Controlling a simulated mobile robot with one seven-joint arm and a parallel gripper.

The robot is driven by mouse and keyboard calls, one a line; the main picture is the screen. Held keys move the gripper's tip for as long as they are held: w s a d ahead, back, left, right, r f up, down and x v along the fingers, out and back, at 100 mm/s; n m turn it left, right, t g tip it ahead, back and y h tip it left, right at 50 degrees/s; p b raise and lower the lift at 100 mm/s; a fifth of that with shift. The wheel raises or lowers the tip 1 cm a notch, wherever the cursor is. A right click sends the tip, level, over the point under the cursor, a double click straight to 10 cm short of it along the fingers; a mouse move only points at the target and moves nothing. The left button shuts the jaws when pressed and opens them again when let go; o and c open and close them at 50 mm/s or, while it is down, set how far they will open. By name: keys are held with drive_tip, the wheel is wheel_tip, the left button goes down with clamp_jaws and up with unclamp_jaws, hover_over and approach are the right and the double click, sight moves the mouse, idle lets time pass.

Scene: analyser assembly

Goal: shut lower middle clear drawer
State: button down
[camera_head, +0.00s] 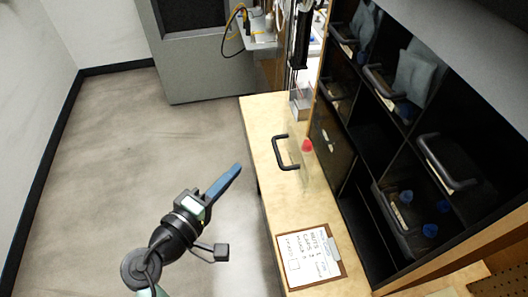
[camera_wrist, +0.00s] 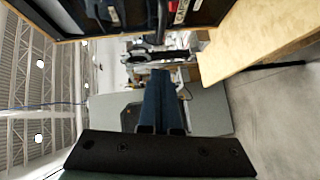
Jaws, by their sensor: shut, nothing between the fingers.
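The lower middle clear drawer (camera_head: 322,150) is pulled out of the dark cabinet over the wooden bench top. Its black handle (camera_head: 279,152) faces left. A red item (camera_head: 306,146) shows at the drawer; whether it lies inside is hard to tell. My gripper (camera_head: 238,168) is shut and empty, with blue fingers pointing up and right. It appears left of the handle, over the floor side of the bench, apart from the drawer. In the wrist view, the closed blue fingers (camera_wrist: 160,78) point into the room; the drawer cannot be made out there.
The cabinet (camera_head: 372,130) holds several other clear drawers with black handles, some with blue items. A clipboard (camera_head: 310,257) lies on the bench (camera_head: 262,125) near its front end. A grey cabinet (camera_head: 200,60) stands at the back. Open floor (camera_head: 130,140) lies to the left.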

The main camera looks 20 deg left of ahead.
drive_tip(key=w+d+f+p, duration=0.1)
drive_tip(key=w+d+p, duration=0.1)
drive_tip(key=w+d, duration=0.2)
drive_tip(key=shift+a+p+x, duration=0.25)
drive_tip(key=shift+p+x, duration=0.05)
drive_tip(key=shift+x, duration=1.4)
drive_tip(key=shift+d, duration=0.1)
drive_tip(key=p, duration=0.1)
hover_over(340, 162)
drive_tip(key=shift+s+a, duration=0.15)
drive_tip(key=shift+a, duration=0.2)
drive_tip(key=shift+d, duration=0.3)
drive_tip(key=shift+d+r, duration=0.1)
